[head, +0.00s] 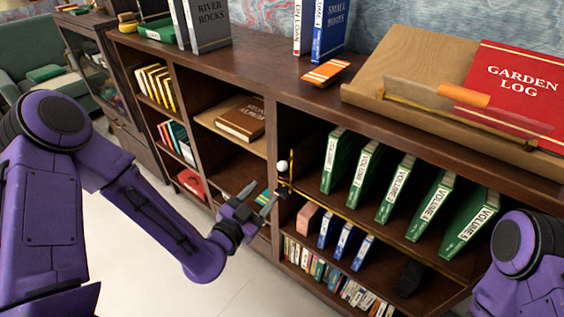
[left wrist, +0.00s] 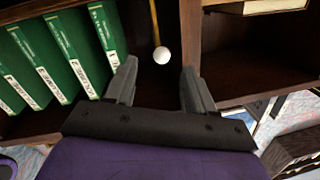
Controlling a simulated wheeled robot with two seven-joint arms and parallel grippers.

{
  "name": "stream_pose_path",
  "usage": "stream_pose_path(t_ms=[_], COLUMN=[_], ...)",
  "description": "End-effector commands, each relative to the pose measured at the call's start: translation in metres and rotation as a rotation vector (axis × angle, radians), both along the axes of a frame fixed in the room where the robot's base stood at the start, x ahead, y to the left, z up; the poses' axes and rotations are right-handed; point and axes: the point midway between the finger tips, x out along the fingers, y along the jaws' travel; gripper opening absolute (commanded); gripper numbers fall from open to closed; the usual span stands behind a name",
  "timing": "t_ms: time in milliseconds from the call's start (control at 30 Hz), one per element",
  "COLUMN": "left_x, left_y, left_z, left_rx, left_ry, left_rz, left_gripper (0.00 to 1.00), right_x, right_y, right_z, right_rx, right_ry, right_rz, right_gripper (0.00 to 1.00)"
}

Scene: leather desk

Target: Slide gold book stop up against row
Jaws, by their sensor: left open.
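The gold book stop (head: 291,172) shows as a thin gold upright with a white knob (head: 282,165), at the left end of the upper right shelf. In the left wrist view the white knob (left wrist: 161,55) lies just beyond and between my fingertips, with a gold strip behind it. The row of green volumes (head: 395,190) leans on the same shelf, with a gap between the stop and the leftmost volume. My left gripper (head: 264,194) is open and empty in front of the shelf, close to the knob. My right gripper is out of view.
A gold rail (head: 350,215) runs along the shelf's front edge. A wooden divider (head: 271,150) stands just left of the stop. Smaller blue books (head: 343,241) fill part of the shelf below. A sloped stand holds the red garden log (head: 515,85) above.

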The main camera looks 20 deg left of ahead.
Motion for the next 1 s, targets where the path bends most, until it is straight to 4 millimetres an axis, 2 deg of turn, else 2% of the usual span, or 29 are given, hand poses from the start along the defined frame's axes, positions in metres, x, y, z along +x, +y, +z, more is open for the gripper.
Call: stream_pose_path(t_ms=[33,100,167,400,533,700,933,1000], left_x=[0.004,0.011,0.019,0.071,0.093,0.105,0.106,0.106], left_y=[0.000,-0.002,-0.004,-0.014,-0.020,-0.023,-0.023,-0.023], left_z=[0.013,0.020,0.021,0.020,0.019,0.017,0.017,0.017], left_rx=[0.014,0.031,0.036,0.036,0.035,0.035,0.035,0.035], left_ry=[-0.046,-0.075,-0.077,-0.072,-0.071,-0.068,-0.068,-0.068], left_rz=[-0.001,-0.004,-0.006,-0.004,-0.005,-0.006,-0.006,-0.006], left_gripper=[0.54,0.54,0.54,0.54,0.54,0.54,0.54,0.32], right_x=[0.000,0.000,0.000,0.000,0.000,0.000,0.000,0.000], right_y=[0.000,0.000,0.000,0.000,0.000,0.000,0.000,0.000], right_z=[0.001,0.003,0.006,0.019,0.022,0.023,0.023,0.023], right_rx=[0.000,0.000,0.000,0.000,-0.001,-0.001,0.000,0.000], right_ry=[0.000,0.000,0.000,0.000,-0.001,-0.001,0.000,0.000], right_rz=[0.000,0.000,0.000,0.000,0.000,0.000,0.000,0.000], right_gripper=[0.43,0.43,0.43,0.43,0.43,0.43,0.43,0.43])
